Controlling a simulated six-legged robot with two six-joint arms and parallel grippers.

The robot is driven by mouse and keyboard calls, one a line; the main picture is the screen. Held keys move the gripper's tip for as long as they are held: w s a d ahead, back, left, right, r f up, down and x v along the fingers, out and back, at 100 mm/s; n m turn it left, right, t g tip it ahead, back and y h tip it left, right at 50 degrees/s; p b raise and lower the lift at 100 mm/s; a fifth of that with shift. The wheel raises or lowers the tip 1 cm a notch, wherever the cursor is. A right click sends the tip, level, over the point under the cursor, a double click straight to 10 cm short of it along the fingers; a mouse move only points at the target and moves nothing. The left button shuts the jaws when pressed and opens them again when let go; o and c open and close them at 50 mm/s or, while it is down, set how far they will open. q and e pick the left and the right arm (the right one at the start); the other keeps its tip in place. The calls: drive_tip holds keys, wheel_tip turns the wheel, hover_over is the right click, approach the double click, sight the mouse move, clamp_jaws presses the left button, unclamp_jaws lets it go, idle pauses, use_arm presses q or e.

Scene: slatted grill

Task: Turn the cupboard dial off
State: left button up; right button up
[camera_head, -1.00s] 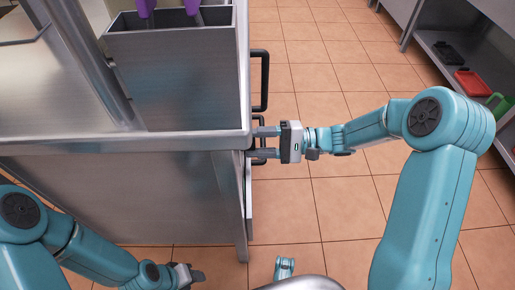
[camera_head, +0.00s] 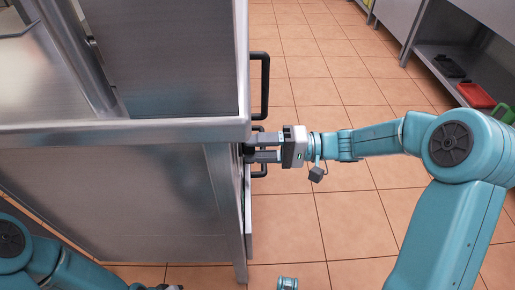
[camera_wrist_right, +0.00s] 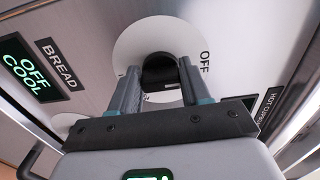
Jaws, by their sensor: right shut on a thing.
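The black dial (camera_wrist_right: 160,74) sits in the middle of a round white plate (camera_wrist_right: 135,42) marked OFF on the cupboard front, in the right wrist view. My right gripper (camera_head: 250,148) reaches the cupboard's front face from the right in the head view. Its two fingers lie on either side of the dial and are shut on it.
A lit display reading OFF COOL (camera_wrist_right: 30,72) and a BREAD label (camera_wrist_right: 60,64) are left of the dial. Black handles (camera_head: 264,85) stick out from the cupboard front. The tiled floor (camera_head: 325,225) to the right is open. A shelf (camera_head: 440,65) with trays stands far right.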

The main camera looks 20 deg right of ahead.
drive_tip(key=o, duration=1.1)
drive_tip(key=shift+c, duration=0.2)
drive_tip(key=p+v, duration=0.4)
drive_tip(key=v, duration=1.2)
drive_tip(key=shift+d, duration=0.15)
drive_tip(key=shift+s, duration=0.1)
